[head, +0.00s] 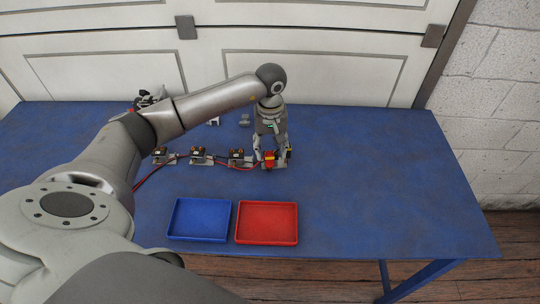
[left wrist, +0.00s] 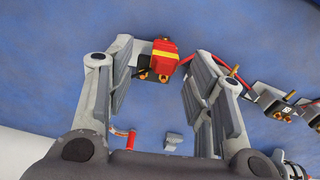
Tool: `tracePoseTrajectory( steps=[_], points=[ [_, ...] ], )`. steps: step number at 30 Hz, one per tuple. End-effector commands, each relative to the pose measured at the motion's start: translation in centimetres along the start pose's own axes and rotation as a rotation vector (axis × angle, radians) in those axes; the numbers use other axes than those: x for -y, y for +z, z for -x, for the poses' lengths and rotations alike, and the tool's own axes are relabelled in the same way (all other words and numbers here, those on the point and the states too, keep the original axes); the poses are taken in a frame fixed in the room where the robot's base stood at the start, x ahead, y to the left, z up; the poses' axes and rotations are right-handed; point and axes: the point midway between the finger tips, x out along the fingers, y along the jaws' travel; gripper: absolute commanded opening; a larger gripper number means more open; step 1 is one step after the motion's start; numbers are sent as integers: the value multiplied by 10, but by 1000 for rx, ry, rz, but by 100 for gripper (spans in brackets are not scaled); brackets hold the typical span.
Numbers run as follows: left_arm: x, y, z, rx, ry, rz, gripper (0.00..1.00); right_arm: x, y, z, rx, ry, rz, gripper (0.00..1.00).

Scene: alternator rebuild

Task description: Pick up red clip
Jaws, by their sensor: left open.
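The red clip (head: 269,159) has a yellow band and sits on the rightmost of a row of small grey mounts on the blue table. It also shows in the left wrist view (left wrist: 165,55), beside brass-coloured terminals. My left gripper (head: 273,157) is above the table with its fingers pointing down, one on each side of the clip. In the left wrist view the fingers (left wrist: 160,62) are spread apart, with the clip near the left fingertip. I cannot tell whether that finger touches it. My right gripper is not in view.
Several mounts with terminals (head: 199,155) stand in a row to the left, joined by red and dark cables. A blue tray (head: 200,238) and a red tray (head: 267,241) lie in front. Small grey parts (head: 244,120) lie behind. The right side of the table (head: 390,180) is clear.

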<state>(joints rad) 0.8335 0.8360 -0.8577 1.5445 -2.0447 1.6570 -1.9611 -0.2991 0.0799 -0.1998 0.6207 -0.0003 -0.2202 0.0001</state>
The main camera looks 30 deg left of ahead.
Motion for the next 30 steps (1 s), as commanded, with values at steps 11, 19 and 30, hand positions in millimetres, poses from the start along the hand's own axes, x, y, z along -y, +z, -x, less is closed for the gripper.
tracePoseTrajectory(
  steps=[11, 19, 30],
  points=[
    [3, 1, -32, 5, -9, 1, 48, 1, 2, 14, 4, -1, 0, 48],
    [3, 1, -31, 4, -9, 1, 28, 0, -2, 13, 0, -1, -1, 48],
    [3, 1, -31, 4, -8, 1, 11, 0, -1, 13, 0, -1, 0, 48]
  ],
)
